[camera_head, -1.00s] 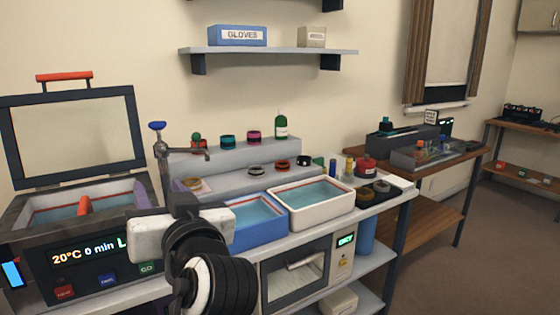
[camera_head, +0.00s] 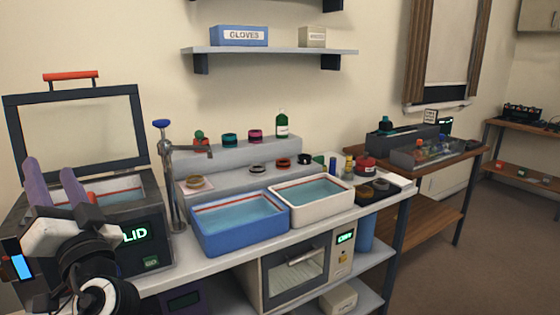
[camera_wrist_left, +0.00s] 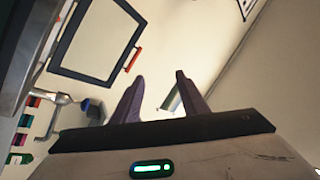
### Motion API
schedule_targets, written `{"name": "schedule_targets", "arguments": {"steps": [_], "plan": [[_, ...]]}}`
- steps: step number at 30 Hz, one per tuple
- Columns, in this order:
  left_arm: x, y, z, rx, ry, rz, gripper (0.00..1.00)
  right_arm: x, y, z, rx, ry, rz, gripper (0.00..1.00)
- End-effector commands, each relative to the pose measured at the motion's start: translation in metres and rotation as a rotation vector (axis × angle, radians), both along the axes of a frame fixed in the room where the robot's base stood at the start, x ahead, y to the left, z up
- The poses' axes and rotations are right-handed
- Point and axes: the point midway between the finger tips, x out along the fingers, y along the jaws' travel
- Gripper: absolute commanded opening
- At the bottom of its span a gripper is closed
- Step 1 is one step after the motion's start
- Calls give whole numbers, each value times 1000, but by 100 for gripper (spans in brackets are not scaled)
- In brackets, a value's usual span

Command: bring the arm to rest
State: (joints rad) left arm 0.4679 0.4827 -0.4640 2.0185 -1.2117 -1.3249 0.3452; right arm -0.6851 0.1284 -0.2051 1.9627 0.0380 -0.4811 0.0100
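My left gripper (camera_head: 62,182) is at the left of the head view, raised in front of the lidded bath machine (camera_head: 150,240). Its two purple fingers point up and stand apart with nothing between them. The left wrist view also shows the gripper (camera_wrist_left: 158,95) with its fingers spread and empty. Beyond them are the raised lid (camera_wrist_left: 97,40) and the wall. My left arm hides part of the machine's front and its display. My right gripper is in neither view.
A blue basin (camera_head: 240,238) and a white basin (camera_head: 312,215) of liquid stand on the bench. A tap (camera_head: 170,175) rises right of the machine. Stepped shelves (camera_head: 240,155) behind hold several rings and a green bottle (camera_head: 282,124). A glass-front oven (camera_head: 297,272) sits below.

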Motion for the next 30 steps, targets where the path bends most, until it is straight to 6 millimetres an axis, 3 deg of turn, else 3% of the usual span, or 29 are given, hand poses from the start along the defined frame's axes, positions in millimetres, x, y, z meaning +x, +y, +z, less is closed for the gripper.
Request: {"name": "schedule_targets", "arguments": {"steps": [4, 11, 17, 20, 24, 27, 30], "plan": [[-9, 27, 18, 122, 0, 62, 40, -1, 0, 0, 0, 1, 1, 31], [20, 18, -82, 76, 264, -78, 40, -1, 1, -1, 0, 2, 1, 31], [24, 5, -192, 10, 519, -230, 40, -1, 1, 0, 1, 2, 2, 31], [11, -7, -264, -49, 671, -331, 40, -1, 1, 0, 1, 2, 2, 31], [-29, -27, -362, -165, 869, -479, 40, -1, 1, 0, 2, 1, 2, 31], [-69, -44, -422, -270, 985, -576, 40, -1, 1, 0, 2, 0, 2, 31], [-111, -58, -466, -374, 1068, -655, 40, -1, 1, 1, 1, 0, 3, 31]]}}
